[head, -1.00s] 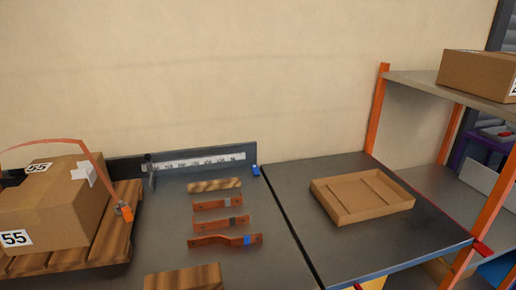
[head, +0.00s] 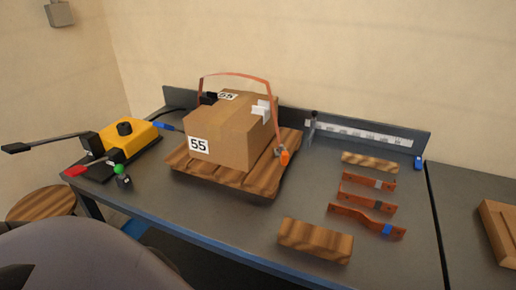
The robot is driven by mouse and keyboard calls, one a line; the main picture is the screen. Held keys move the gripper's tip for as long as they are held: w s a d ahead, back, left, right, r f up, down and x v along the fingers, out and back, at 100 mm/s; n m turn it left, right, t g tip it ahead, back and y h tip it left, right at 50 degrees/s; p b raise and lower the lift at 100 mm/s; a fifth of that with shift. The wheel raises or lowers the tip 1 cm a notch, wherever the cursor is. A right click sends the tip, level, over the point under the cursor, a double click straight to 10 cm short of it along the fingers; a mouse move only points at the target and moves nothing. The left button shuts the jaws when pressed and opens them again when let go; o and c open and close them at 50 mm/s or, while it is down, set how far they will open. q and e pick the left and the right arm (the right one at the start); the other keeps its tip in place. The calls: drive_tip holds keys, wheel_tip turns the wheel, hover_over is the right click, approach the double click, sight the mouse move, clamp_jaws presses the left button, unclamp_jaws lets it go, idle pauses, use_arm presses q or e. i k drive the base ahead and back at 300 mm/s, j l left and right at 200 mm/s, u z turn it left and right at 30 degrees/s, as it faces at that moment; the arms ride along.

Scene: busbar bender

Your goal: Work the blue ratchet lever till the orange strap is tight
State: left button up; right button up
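The orange strap (head: 240,75) rises in a loose arch well above the cardboard box (head: 225,138), which is marked 55. The box sits on a slatted wooden pallet (head: 222,181). On the right side, the strap comes down to an orange fitting (head: 284,157) at the pallet edge. A blue lever (head: 167,127) points left from beside the box's left side; its inner end is hard to make out. A small black part (head: 207,99) shows by the strap's left end. Neither of my grippers is in view.
A yellow machine (head: 136,132) with black and red-tipped levers stands left of the pallet. A wooden block (head: 315,241) lies at the bench's front. Several copper bars (head: 367,204) lie to the right. A tray (head: 496,232) is at the right edge, and a stool (head: 42,204) at lower left.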

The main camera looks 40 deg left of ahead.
sight(163, 126)
drive_tip(key=u, duration=1.35)
